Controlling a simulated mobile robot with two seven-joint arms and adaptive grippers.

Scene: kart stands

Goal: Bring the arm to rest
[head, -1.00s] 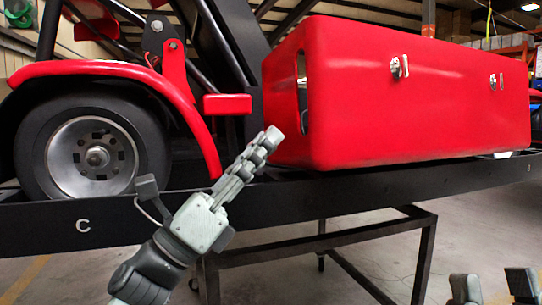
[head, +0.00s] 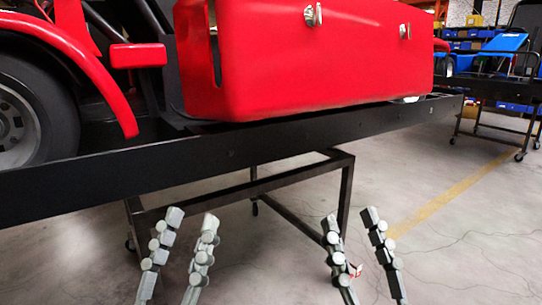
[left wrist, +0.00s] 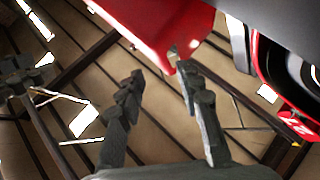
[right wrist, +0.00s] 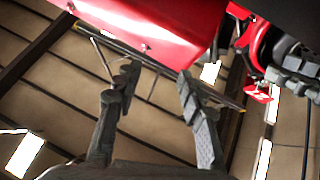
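My left gripper (head: 190,218) points up at the bottom of the head view, its two fingers apart with nothing between them. My right gripper (head: 350,222) stands to its right in the same pose, also open and empty. Both are below and in front of the black stand rail, apart from the kart. The left wrist view shows the left fingers (left wrist: 160,82) spread, with the red bodywork and ceiling beyond. The right wrist view shows the right fingers (right wrist: 157,82) spread in the same way.
A red kart body (head: 320,70) sits on a black stand (head: 250,139) across the view, with a wheel (head: 30,115) at left. Another stand with a blue kart part (head: 500,48) is at back right. The grey floor (head: 465,240) at right is clear.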

